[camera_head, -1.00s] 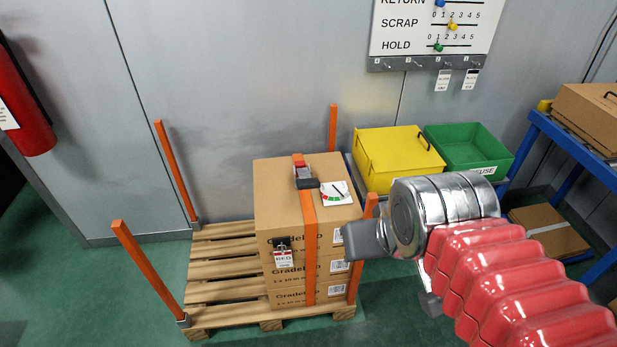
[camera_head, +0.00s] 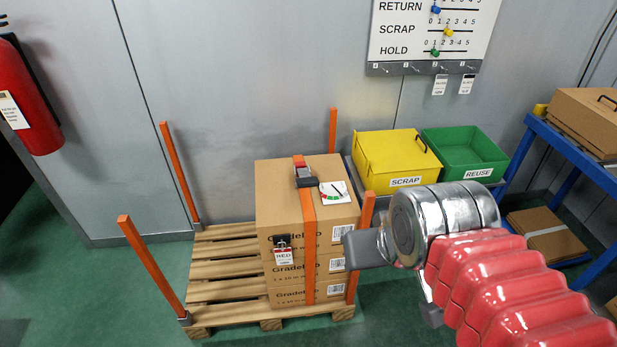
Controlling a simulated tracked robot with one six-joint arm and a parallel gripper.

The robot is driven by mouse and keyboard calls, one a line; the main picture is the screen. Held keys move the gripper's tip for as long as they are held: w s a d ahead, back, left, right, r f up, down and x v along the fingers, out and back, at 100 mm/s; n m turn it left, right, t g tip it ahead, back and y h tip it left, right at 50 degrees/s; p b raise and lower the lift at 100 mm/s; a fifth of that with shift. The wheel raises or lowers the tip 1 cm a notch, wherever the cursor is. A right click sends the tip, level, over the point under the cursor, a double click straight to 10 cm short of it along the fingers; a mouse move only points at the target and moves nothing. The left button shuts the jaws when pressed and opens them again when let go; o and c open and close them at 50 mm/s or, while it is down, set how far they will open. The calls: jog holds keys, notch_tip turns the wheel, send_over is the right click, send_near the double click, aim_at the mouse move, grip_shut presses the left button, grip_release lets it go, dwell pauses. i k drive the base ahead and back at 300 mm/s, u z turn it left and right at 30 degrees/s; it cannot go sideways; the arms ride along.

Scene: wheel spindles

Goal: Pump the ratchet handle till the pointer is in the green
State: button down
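The ratchet (camera_head: 303,172) sits on an orange strap (camera_head: 309,228) on top of a stack of cardboard boxes (camera_head: 277,199). Its dark handle (camera_head: 308,182) lies low at the front of the ratchet. A white dial (camera_head: 334,192) lies beside it on the right, with red and green marks along its lower edge and a dark pointer. The mark under the pointer is too small to tell. My gripper (camera_head: 363,248) shows as a grey part in front of the stack's right side, away from the handle. Its fingers cannot be told apart.
The boxes stand on a wooden pallet (camera_head: 221,261) with orange corner posts (camera_head: 153,268); one post (camera_head: 362,238) is close to my gripper. A yellow SCRAP bin (camera_head: 390,160) and a green REUSE bin (camera_head: 466,152) stand behind. A blue rack (camera_head: 563,146) is at right.

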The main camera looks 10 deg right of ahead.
aim_at(306, 179)
jog(key=k, duration=1.2)
jog(key=u, duration=0.75)
jog(key=i, duration=2.2)
jog(key=z, duration=0.65)
